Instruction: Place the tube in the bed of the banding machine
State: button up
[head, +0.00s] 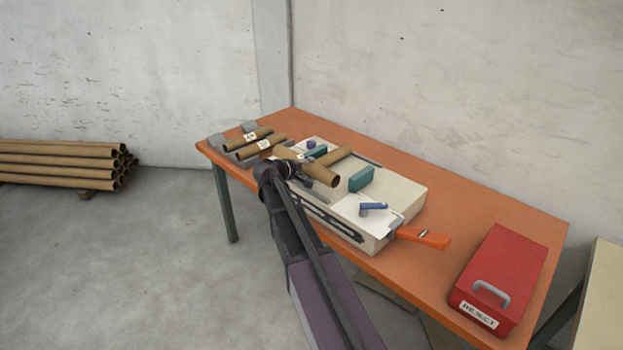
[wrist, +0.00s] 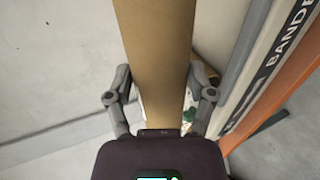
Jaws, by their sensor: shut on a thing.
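My gripper (head: 290,168) is shut on a brown cardboard tube (head: 322,173), which shows in the head view above the banding machine's near left part. In the wrist view the tube (wrist: 155,50) runs lengthwise between the two grey fingers of my gripper (wrist: 163,95). The cream banding machine (head: 400,194) lies on the table, with teal blocks and a blue lever on top; its side lettering (wrist: 270,62) shows at right in the wrist view. The held tube and my arm partly hide the bed.
Two labelled tubes (head: 262,147) rest in grey holders at the left end of the orange table (head: 480,215). A red reject box (head: 505,265) stands at the right end. An orange handle (head: 423,237) sticks out of the machine. Stacked tubes (head: 60,163) lie on the floor at left.

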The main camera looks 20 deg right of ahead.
jog(key=shift+s+d+f, duration=0.25)
jog(key=shift+s+d, duration=0.2)
jog(key=shift+d, duration=0.05)
notch_tip(320, 180, down, 3)
jog(key=b, duration=0.3)
jog(key=shift+w+a+f+b, duration=0.1)
jog(key=shift+b, duration=0.2)
jog(key=shift+f+b, duration=0.45)
jog(key=o, duration=1.1)
jog(key=shift+r, duration=0.2)
jog(key=shift+r+p, duration=0.35)
jog(key=shift+p, duration=0.15)
jog(key=shift+a+r, duration=0.2)
jog(key=p+v, duration=0.4)
jog(key=v, duration=0.7)
jog(key=shift+a, duration=0.2)
